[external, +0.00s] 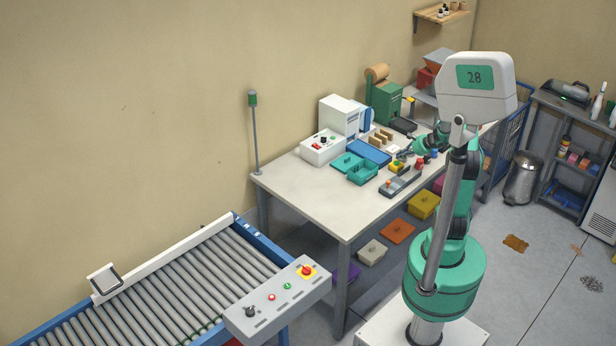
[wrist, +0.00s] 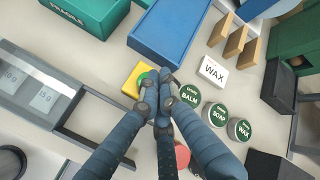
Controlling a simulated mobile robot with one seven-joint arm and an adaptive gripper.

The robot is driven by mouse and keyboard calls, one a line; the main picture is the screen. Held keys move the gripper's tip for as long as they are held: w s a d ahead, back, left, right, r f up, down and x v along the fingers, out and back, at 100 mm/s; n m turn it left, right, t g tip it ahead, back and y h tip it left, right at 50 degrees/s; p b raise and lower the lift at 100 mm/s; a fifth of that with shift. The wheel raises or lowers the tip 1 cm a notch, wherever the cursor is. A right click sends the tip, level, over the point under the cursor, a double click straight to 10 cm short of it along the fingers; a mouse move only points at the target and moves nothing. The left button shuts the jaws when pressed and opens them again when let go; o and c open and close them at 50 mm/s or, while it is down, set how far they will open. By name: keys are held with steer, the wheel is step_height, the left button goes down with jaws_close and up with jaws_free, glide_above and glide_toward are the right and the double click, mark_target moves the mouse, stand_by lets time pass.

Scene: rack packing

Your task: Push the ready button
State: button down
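A small yellow box with a green button stands on the workbench; the yellow box (wrist: 131,86) and its green button (wrist: 146,77) show in the wrist view, the button partly hidden by my fingers. In the external view the yellow box (external: 396,168) is near the middle of the bench. My gripper (wrist: 158,88) has its dark blue fingers drawn together with nothing visible between them. The fingertips are over the right side of the yellow box, beside or above the button. I cannot tell whether they touch it. In the external view my gripper (external: 404,154) is just above the box.
A blue box (wrist: 172,34) and a teal FRAGILE box (wrist: 88,12) lie beyond the button. A WAX card (wrist: 212,73) and labelled tins (wrist: 215,115) are to the right. A grey tray (wrist: 72,112) is to the left. A roller conveyor's control panel (external: 270,306) is far off.

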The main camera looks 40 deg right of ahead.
mark_target(399, 162)
steer(key=shift+r+p, duration=1)
steer(key=shift+r, duration=1.1)
steer(key=shift+a+r, duration=0.1)
steer(key=s+a+r+n+g+y, duration=0.1)
steer(key=a+r+n, duration=0.55)
steer(key=a, duration=0.65)
steer(key=s+a+r+n+g+y, duration=0.15)
steer(key=a+r+n, duration=0.25)
steer(key=a+r, duration=0.8)
steer(key=s+a+r+n+h, duration=0.2)
steer(key=s+a+n, duration=0.3)
steer(key=s, duration=0.5)
steer(key=s+a+r+n+h, duration=0.2)
steer(key=s+a+r+n, duration=0.3)
steer(key=s+a, duration=0.3)
steer(key=shift+s+a+r+g, duration=0.2)
steer(key=shift+s+g, duration=0.25)
steer(key=shift+s, duration=0.65)
